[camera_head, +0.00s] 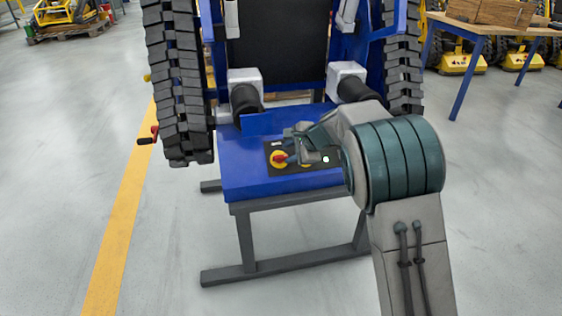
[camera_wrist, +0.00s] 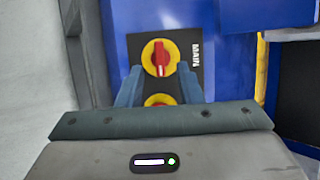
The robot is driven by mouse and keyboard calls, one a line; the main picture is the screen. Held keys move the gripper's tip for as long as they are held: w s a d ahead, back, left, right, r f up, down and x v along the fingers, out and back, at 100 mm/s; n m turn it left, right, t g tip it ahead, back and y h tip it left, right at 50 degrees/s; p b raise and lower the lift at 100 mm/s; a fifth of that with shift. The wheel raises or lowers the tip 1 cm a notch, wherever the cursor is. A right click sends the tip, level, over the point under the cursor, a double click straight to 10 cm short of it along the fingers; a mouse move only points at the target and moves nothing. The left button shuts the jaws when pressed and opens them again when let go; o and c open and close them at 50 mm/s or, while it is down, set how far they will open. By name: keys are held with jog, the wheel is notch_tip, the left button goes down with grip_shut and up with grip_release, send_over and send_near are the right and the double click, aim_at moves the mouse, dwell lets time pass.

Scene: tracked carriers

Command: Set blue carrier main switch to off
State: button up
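The blue carrier (camera_head: 232,170) stands on a dark frame, with a black switch panel on its front ledge. The main switch (camera_head: 279,158) is a red rotary handle on a yellow disc. In the wrist view the main switch (camera_wrist: 160,58) lies beside the "MAIN" label, its red handle upright in the picture with a white mark at the lower end. My gripper (camera_wrist: 160,72) is open, its two fingers apart on either side of the panel area, just short of the main switch; contact cannot be told. In the head view my gripper (camera_head: 298,146) hangs over the panel.
Black tracks (camera_head: 180,85) flank the carrier. A wooden-topped table (camera_head: 490,25) stands at back right.

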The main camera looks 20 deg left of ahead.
aim_at(281, 156)
jog(key=b+x, duration=0.1)
jog(key=x, duration=0.4)
jog(key=shift+a+f, duration=0.15)
jog(key=shift+a, duration=0.1)
jog(key=shift+w, duration=0.1)
grip_shut()
